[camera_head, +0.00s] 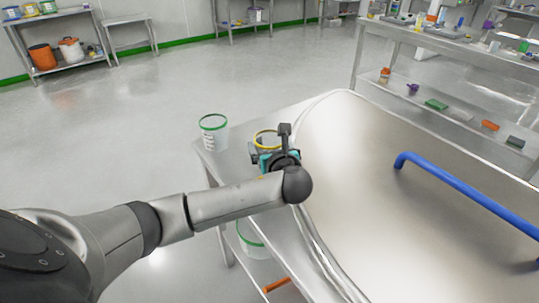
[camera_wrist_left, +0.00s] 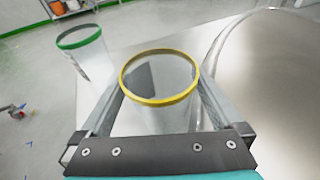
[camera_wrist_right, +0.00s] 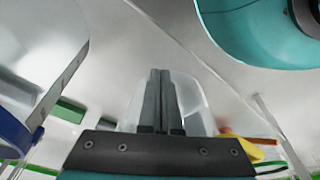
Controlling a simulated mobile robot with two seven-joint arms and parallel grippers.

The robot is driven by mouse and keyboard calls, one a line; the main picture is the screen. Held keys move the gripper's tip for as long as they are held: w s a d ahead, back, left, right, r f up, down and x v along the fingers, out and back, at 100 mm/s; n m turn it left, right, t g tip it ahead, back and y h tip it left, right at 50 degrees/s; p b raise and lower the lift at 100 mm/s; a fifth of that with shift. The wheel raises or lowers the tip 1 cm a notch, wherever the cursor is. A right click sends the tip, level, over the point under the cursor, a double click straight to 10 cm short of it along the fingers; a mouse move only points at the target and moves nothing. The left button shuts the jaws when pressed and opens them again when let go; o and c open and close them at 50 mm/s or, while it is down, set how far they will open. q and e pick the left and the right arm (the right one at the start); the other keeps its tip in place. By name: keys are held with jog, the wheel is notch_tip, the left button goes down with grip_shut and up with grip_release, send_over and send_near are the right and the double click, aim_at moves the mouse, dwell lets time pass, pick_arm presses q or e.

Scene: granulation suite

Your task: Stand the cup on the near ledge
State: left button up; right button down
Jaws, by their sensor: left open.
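A clear cup with a yellow rim (camera_head: 268,135) stands upright on a steel ledge (camera_head: 237,162) beside a large steel panel. My left gripper (camera_head: 274,158) is at this cup, partly hiding it in the head view. In the left wrist view the yellow-rimmed cup (camera_wrist_left: 160,78) stands between the two spread fingers of my left gripper (camera_wrist_left: 160,95). Whether either finger touches the cup, I cannot tell. My right gripper (camera_wrist_right: 161,98) shows only in its own wrist view; its fingers are together, with a translucent container behind them.
A green-rimmed clear cup (camera_head: 213,132) stands at the ledge's far left corner. The steel panel (camera_head: 400,190) with a blue handle (camera_head: 465,190) fills the right. Another green-rimmed container (camera_head: 252,240) sits below the ledge. Shelves and benches line the back; the floor at left is clear.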

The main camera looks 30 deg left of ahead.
pick_arm(q)
jog(key=shift+c, duration=0.4)
jog(key=c, duration=1.1)
jog(key=shift+r, duration=0.15)
